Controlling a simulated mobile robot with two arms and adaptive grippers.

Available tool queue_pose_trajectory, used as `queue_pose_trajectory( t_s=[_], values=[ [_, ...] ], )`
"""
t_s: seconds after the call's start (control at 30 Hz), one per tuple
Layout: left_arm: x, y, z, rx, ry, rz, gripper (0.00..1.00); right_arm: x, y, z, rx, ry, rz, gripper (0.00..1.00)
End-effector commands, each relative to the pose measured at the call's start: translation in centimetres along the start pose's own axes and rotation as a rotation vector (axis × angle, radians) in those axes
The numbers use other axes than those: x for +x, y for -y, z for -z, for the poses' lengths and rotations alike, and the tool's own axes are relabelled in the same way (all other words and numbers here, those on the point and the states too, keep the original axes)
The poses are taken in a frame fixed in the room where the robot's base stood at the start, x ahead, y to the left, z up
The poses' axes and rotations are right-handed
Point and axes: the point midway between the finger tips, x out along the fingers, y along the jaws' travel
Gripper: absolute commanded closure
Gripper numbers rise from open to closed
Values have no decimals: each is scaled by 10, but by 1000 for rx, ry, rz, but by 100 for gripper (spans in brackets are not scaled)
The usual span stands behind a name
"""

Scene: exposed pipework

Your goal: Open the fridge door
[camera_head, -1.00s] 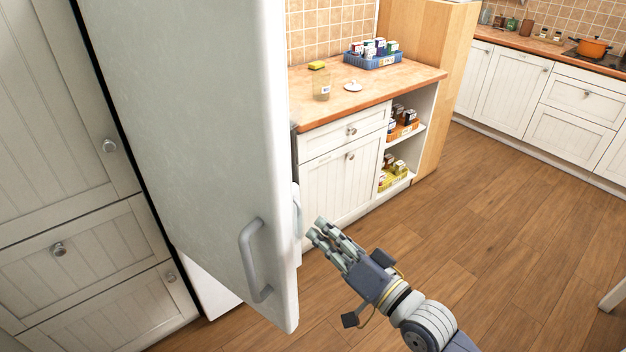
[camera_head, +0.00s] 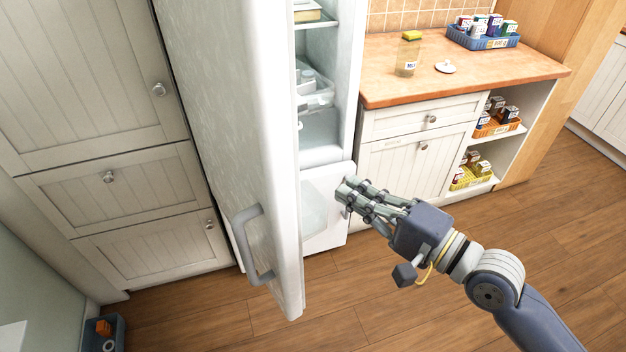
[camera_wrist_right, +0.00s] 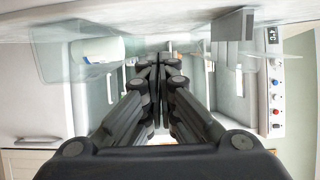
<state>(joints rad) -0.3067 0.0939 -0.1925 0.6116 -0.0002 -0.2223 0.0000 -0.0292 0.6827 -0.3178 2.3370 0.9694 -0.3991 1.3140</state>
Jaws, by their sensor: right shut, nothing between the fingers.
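The fridge door (camera_head: 235,130) stands open in the head view, seen nearly edge-on, with its grey handle (camera_head: 252,245) low on its outer face. The fridge interior (camera_head: 322,130) shows behind it, with shelves and a clear bin. My right gripper (camera_head: 345,190) is shut and empty, on the inner side of the door in front of the lower part of the fridge. Contact with the door cannot be told. In the right wrist view the shut fingers (camera_wrist_right: 160,65) point into the fridge area between pale surfaces. My left gripper is out of view.
White cabinets (camera_head: 90,100) stand left of the door. A counter (camera_head: 470,70) with a glass jar, lid and blue basket (camera_head: 483,38) is right of the fridge. A dark crate (camera_head: 104,333) lies on the floor at lower left.

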Motion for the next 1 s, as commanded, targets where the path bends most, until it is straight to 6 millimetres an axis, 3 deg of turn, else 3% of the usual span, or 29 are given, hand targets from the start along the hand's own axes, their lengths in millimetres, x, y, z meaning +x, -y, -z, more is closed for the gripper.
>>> queue_pose_trajectory(
  t_s=[0.27,0.53,1.0],
  values=[
    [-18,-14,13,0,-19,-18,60,57,4,0,0,1,3,100],
    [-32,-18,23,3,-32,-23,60,62,1,-34,0,1,0,100],
    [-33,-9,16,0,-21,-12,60,64,0,-40,-1,0,0,100]
  ],
)
